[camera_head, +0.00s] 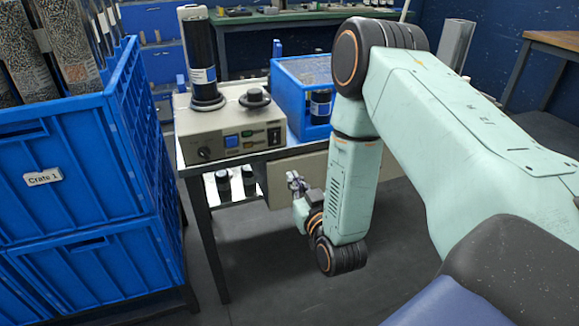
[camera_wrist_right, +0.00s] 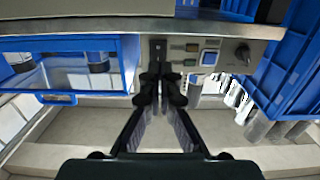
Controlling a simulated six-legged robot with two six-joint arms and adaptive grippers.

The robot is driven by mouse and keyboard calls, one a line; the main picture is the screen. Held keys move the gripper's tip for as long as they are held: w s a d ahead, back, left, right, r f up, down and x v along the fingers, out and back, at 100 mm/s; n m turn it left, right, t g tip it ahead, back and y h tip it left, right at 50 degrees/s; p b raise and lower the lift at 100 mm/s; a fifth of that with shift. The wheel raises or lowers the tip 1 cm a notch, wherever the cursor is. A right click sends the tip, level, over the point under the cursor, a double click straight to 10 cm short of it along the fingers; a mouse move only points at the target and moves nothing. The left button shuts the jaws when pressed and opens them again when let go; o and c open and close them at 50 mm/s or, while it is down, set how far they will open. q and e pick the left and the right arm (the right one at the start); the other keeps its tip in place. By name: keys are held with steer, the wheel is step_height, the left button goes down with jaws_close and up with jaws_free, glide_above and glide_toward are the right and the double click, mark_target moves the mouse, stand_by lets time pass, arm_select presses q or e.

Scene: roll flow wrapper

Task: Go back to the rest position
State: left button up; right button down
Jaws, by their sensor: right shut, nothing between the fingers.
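My right gripper (camera_head: 296,183) hangs low in front of the table in the head view, small and partly hidden by my own wrist. In the right wrist view its two dark fingers (camera_wrist_right: 160,92) meet at their tips, with nothing between them. They point toward the front of the wrapper machine, whose buttons and knob show at the top (camera_wrist_right: 208,54). My left gripper is in neither view.
The beige wrapper machine (camera_head: 233,150) stands on a table and carries an upright black roll (camera_head: 200,52). A blue bin (camera_head: 288,98) sits behind my right arm. Stacked blue crates, the upper labelled Crate 1 (camera_head: 60,140), fill the left side. Grey floor (camera_head: 270,285) is open below.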

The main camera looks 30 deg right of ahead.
steer(key=shift+s+f, duration=0.1)
steer(key=shift+s, duration=0.4)
steer(key=s+a+f+g+y, duration=0.25)
steer(key=s+f+g, duration=0.2)
steer(key=f, duration=0.25)
steer(key=s+a+f+g+y, duration=0.1)
steer(key=s+a+f+g, duration=0.25)
steer(key=s+f, duration=0.3)
steer(key=s+a+f+n+g+p, duration=0.1)
steer(key=s+g, duration=0.3)
steer(key=s, duration=0.6)
steer(key=s+a+f+n+g+p, duration=0.1)
steer(key=s+a+g, duration=0.3)
steer(key=s, duration=0.7)
steer(key=shift+g+p, duration=0.6)
steer(key=shift+p, duration=0.3)
steer(key=shift+y, duration=0.25)
